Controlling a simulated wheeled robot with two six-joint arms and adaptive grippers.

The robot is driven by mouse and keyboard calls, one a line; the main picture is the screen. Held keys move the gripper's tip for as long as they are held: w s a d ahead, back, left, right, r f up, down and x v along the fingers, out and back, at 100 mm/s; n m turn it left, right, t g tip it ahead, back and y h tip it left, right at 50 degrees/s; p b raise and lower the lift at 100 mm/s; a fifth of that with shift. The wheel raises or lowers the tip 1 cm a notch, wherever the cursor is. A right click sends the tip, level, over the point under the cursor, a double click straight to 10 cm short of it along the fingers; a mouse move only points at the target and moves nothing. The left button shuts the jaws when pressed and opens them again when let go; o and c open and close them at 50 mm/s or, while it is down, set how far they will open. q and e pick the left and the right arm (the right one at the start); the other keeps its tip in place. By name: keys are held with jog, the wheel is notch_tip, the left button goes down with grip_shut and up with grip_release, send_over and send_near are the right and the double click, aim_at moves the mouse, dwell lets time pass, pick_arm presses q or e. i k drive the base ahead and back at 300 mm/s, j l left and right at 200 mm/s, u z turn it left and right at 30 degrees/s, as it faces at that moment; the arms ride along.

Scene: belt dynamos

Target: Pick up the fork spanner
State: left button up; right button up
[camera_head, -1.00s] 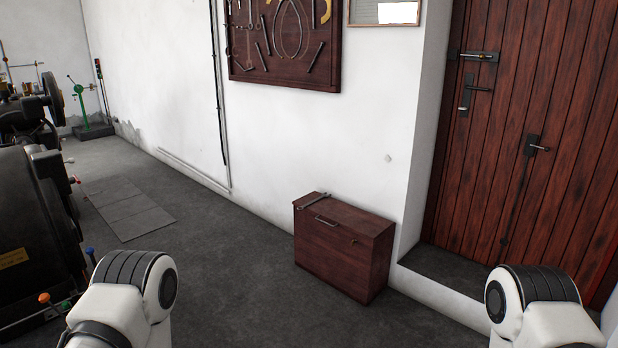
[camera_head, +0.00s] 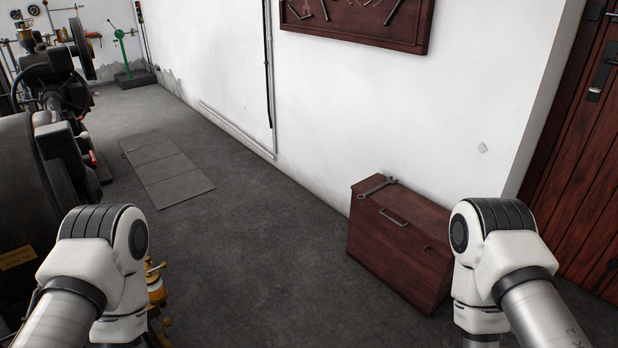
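The fork spanner (camera_head: 377,187) is a small grey metal tool lying on the top of a dark red-brown wooden chest (camera_head: 398,258), near its left back corner. The chest stands on the floor against the white wall, right of the middle of the view. Only links of my two white arms show, at the lower left and lower right. My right arm overlaps the right edge of the chest in the picture. Neither gripper is in view.
A wooden tool board (camera_head: 372,22) hangs on the wall above the chest. A red-brown plank door (camera_head: 585,170) is at the right. Dark machinery (camera_head: 50,150) stands along the left. The grey floor (camera_head: 265,235) between machinery and chest is clear.

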aim_at(389, 180)
jog(key=i+j+z, duration=0.75)
jog(key=i, duration=0.2)
jog(key=i+l+u, duration=0.2)
jog(key=i, duration=0.3)
jog(key=i+l+u, duration=0.15)
jog(key=i, duration=0.3)
jog(key=i+l+u, duration=0.1)
jog(key=i, duration=0.35)
jog(key=i+l+u, duration=0.15)
jog(key=i+l, duration=0.15)
jog(key=i, duration=0.15)
jog(key=i+l+u, duration=0.1)
jog(key=i+l, duration=0.15)
jog(key=i, duration=0.15)
